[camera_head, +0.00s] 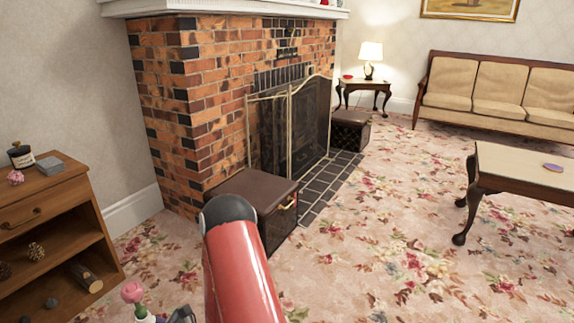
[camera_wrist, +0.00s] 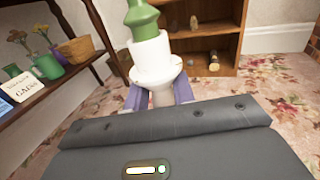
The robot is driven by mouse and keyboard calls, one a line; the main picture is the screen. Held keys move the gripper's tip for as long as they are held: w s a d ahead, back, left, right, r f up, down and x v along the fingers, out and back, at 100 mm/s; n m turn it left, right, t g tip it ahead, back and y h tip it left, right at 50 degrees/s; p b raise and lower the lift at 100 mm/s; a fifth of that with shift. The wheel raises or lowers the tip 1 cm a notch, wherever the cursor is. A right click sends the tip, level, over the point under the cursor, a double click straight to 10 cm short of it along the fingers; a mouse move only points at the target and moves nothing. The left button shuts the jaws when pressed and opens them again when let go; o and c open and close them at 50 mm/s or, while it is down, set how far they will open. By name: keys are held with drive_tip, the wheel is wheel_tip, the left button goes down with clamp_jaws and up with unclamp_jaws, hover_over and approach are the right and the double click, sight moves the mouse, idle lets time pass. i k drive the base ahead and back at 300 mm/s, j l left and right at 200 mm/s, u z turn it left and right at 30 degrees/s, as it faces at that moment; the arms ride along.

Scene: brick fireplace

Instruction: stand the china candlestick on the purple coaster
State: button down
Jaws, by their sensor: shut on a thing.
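My gripper (camera_wrist: 158,97) is shut on the china candlestick (camera_wrist: 151,54), which is white below and green above in the wrist view. Two greyish-purple fingers sit on either side of its narrow white part. In the head view the candlestick's pink, flower-like top (camera_head: 132,292) shows at the lower left, with green and white under it. My gripper (camera_head: 180,315) is mostly cut off by the bottom edge there. A small purple disc, apparently the purple coaster (camera_head: 553,167), lies on the coffee table at the right, far from my gripper. Nothing stands on it.
The coffee table (camera_head: 510,163) stands at the right with open carpet (camera_head: 400,220) before it. A wooden shelf unit (camera_head: 60,215) stands at the left. A dark box (camera_head: 250,190) sits by the brick fireplace. The wrist view shows a side table with a basket (camera_wrist: 78,50).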

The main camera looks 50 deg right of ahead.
sight(554, 167)
drive_tip(key=l+z, duration=0.1)
drive_tip(key=z, duration=0.3)
drive_tip(key=l+z, duration=0.1)
drive_tip(key=z, duration=0.75)
drive_tip(key=l+z, duration=0.15)
drive_tip(key=z, duration=0.3)
drive_tip(key=i+l+z, duration=0.25)
drive_tip(key=z, duration=0.15)
drive_tip(key=i+l+z, duration=0.35)
drive_tip(key=i+z, duration=0.25)
drive_tip(key=z, duration=0.15)
drive_tip(key=i+z, duration=0.35)
